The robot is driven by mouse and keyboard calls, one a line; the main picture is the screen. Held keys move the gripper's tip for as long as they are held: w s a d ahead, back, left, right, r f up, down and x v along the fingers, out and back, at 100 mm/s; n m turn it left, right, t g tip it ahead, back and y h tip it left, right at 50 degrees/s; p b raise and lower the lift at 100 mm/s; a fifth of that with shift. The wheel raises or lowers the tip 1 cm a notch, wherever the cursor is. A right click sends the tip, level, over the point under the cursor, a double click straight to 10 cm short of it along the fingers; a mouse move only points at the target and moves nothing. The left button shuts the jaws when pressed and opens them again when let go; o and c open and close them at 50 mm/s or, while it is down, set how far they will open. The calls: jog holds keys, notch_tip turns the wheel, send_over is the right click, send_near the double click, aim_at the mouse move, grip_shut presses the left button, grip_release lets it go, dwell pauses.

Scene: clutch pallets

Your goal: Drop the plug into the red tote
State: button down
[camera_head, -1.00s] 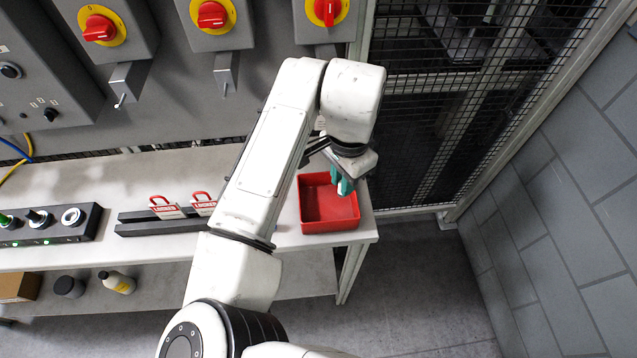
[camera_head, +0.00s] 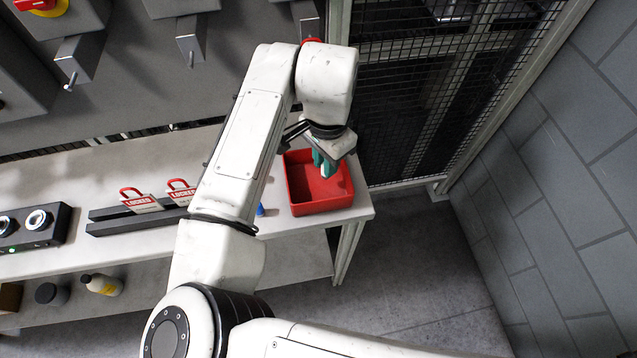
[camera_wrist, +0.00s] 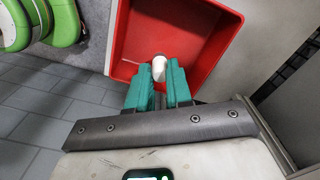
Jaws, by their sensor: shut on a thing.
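The red tote (camera_head: 322,208) stands at the right end of the bench, open side up. My gripper (camera_head: 326,165) has teal fingers and hangs over the tote, pointing down. In the wrist view, my gripper (camera_wrist: 158,80) is shut on a small white piece, the plug (camera_wrist: 159,67), whose rounded end shows between the fingertips. The red floor of the tote (camera_wrist: 122,45) lies behind it. The plug's lower part is hidden by the fingers, and I cannot tell its exact height above the tote floor.
A dark box with round sockets (camera_head: 35,226) is further left. A small blue item (camera_head: 260,209) lies beside the tote. A mesh fence (camera_head: 415,120) rises behind on the right.

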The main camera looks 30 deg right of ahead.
jog(key=c, duration=0.9)
grip_release()
jog(key=shift+c, duration=0.2)
notch_tip(320, 180, up, 11)
jog(key=b, duration=0.1)
jog(key=shift+f, duration=0.1)
